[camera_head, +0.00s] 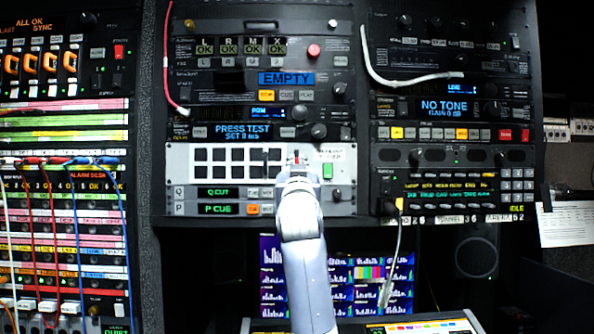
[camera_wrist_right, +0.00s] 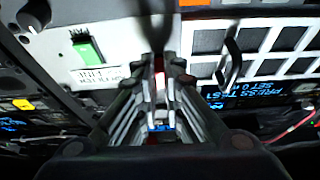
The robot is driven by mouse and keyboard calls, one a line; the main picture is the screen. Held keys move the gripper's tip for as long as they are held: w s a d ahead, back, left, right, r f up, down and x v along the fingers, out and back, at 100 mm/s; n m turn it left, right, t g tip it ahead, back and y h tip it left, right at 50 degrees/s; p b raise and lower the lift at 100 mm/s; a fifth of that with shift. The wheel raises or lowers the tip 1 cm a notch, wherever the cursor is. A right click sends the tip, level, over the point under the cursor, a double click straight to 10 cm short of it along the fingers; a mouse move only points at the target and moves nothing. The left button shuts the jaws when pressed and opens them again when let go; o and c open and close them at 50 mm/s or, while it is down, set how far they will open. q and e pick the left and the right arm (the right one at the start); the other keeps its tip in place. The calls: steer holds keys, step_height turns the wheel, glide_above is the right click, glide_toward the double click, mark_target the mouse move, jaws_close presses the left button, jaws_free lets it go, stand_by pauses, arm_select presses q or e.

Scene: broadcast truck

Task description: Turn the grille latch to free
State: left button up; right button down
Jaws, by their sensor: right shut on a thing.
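The white grille panel (camera_head: 229,147) with rows of black openings is in the middle rack, and shows in the right wrist view (camera_wrist_right: 270,68). The latch (camera_head: 296,156) is a small part with red on it at the panel's right side, mostly hidden by my gripper. In the wrist view a red strip of it (camera_wrist_right: 158,66) shows between the fingers. My right gripper (camera_head: 297,167) reaches up from below; its fingers (camera_wrist_right: 160,82) are closed around the latch. The latch's exact angle is hard to tell. My left gripper is not in view.
A green switch (camera_head: 327,171) with a label sits just right of the latch; it is close in the wrist view (camera_wrist_right: 87,48). A black handle (camera_wrist_right: 232,60) stands out from the grille. Cables (camera_head: 397,250) hang at the right. Monitors (camera_head: 370,272) are below.

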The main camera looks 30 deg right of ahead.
steer(key=shift+f, duration=0.1)
steer(key=c, duration=1.7)
jaws_free()
steer(key=v, duration=1.2)
steer(key=shift+w, duration=0.1)
